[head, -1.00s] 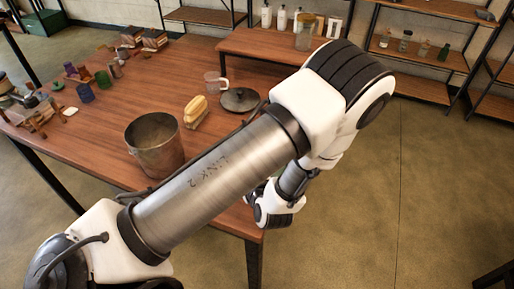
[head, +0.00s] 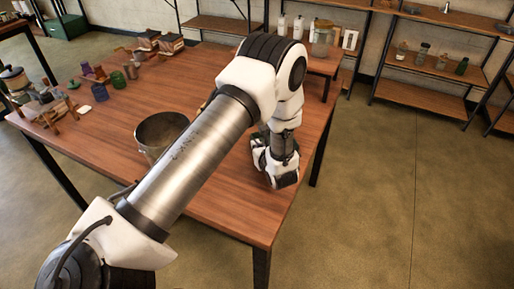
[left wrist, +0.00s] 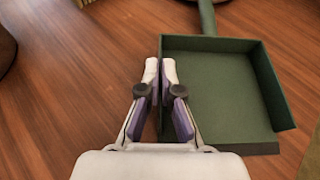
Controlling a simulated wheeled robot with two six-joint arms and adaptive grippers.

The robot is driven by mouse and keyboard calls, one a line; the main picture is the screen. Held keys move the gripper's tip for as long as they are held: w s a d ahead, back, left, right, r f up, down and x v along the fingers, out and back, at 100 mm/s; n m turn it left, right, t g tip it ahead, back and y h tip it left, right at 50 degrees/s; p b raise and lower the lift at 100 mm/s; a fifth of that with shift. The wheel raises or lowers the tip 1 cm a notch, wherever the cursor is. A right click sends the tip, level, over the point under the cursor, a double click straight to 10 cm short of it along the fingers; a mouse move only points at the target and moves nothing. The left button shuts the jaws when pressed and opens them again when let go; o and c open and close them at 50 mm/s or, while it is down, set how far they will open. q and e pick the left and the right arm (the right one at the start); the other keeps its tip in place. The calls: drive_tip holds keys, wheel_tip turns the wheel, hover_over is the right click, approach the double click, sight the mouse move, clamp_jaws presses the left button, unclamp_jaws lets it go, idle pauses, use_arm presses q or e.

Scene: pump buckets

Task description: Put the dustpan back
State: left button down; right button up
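The green dustpan (left wrist: 225,90) shows in the left wrist view, its tray right of my fingers and its handle (left wrist: 207,15) running off the top edge. My left gripper (left wrist: 160,65) is nearly closed, with the dustpan's left side wall between its fingertips; it looks shut on that wall. In the head view my left gripper (head: 275,162) is over the right part of the wooden table (head: 225,210). The dustpan cannot be made out in the head view, where my arm covers that area. My right gripper is not in view.
A metal bucket (head: 157,128) stands left of my arm, partly covered by it. Cups and small items crowd the table's left side. A raised wooden shelf with bottles and a jar (head: 322,38) is at the back. Racks (head: 428,68) stand right. The table front is clear.

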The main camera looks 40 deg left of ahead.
use_arm(q)
drive_tip(key=shift+s+f, duration=0.1)
drive_tip(key=shift+f, duration=0.05)
drive_tip(key=c, duration=1.3)
unclamp_jaws()
drive_tip(key=shift+r, duration=0.25)
drive_tip(key=b+v, duration=0.1)
drive_tip(key=v, duration=1.1)
